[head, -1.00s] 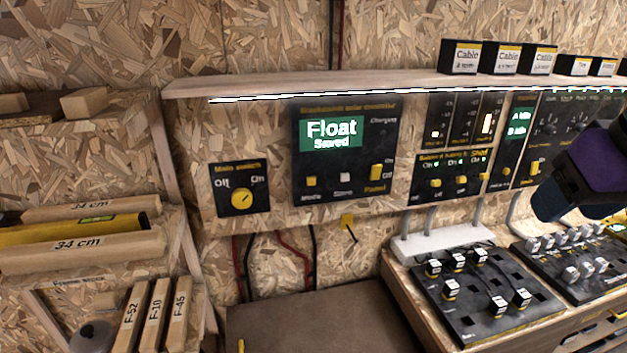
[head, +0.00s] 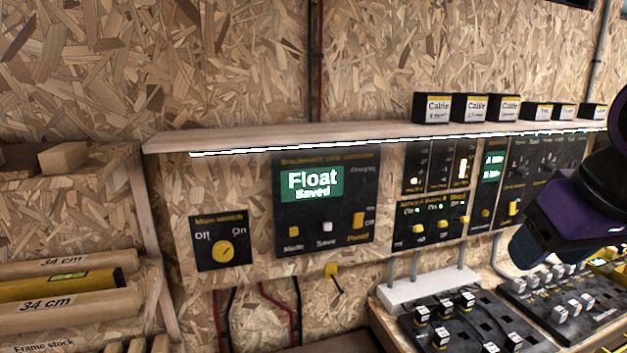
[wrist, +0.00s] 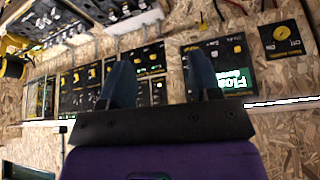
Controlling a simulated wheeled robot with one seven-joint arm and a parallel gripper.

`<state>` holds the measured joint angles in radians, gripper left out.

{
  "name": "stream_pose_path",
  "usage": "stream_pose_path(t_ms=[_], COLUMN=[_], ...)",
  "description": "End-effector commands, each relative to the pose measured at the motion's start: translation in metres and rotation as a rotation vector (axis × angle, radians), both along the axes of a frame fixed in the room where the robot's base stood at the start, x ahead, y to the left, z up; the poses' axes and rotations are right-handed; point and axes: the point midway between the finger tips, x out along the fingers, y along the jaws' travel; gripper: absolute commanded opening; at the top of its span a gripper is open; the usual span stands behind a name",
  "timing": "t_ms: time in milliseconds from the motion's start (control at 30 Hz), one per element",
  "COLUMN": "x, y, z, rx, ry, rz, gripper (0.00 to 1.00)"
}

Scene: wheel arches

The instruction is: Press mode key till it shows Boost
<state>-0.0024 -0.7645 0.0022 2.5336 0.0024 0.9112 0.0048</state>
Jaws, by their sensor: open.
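The solar controller panel (head: 345,215) is black and mounted on the chipboard wall in the middle of the head view. Its green screen (head: 312,184) reads "Float" with "Saved" below. The yellow Mode key (head: 294,231) is under the screen, left of the white Save key (head: 327,227). A yellow Panel switch (head: 358,219) is to their right. My gripper (head: 522,250) is at the right of the head view, well right of the controller. In the wrist view my gripper (wrist: 165,75) is open with two dark fingers apart and nothing between them; the controller's screen (wrist: 234,80) shows upside down beyond them.
A main switch panel (head: 222,240) with a yellow knob is left of the controller. A wooden shelf (head: 270,135) with a light strip juts out above. More switch panels (head: 432,220) are at the right. Boards of black connectors (head: 470,330) lie below them.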

Motion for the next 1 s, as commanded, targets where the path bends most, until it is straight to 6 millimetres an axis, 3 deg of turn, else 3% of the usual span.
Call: stream_pose_path(t_ms=[167, 400, 433, 1000], x=[0.0000, 0.0000, 0.0000, 0.0000], y=[0.0000, 0.0000, 0.0000, 0.0000], z=[0.0000, 0.0000, 0.0000, 0.0000], rx=[0.000, 0.000, 0.000, 0.000], ry=[0.000, 0.000, 0.000, 0.000], rz=[0.000, 0.000, 0.000, 0.000], gripper=[0.57, 0.02, 0.00, 0.00])
